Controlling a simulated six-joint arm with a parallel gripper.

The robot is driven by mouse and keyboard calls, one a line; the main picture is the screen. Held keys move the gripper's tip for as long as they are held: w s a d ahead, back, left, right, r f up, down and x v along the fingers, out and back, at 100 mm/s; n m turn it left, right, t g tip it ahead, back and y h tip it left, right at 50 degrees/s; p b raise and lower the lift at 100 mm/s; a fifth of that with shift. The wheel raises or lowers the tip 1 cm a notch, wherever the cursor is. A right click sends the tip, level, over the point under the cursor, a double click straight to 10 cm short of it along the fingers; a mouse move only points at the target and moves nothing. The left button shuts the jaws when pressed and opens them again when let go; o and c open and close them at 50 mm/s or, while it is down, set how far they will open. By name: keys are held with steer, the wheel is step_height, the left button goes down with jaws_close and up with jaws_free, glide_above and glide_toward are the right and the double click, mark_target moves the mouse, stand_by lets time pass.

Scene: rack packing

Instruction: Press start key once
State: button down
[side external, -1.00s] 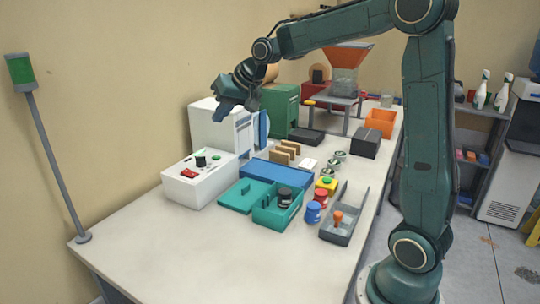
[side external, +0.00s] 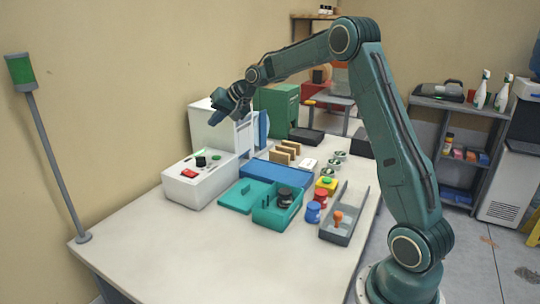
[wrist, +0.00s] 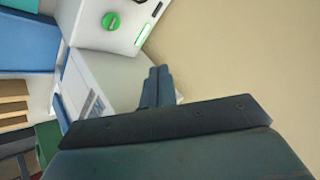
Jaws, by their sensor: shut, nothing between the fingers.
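A white control box (side external: 198,184) stands at the left of the table. Its top carries a green round button (side external: 216,157), a black knob (side external: 200,161), a red switch (side external: 188,173) and a lit green strip. In the wrist view the green button (wrist: 111,21) shows at the top, with the green strip (wrist: 143,34) to its right. No label on the button is readable. My gripper (side external: 220,110) is shut and empty. It hangs in the air above and behind the control box, apart from the button. Its fingers (wrist: 158,73) also show in the wrist view, below the button.
A white machine (side external: 207,130) stands close behind the control box. The front of the table is clear.

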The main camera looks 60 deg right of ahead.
mark_target(219, 157)
steer(key=shift+f, duration=0.1)
steer(key=shift+f, duration=4.3)
steer(key=shift+f, duration=0.15)
steer(key=shift+f, duration=0.25)
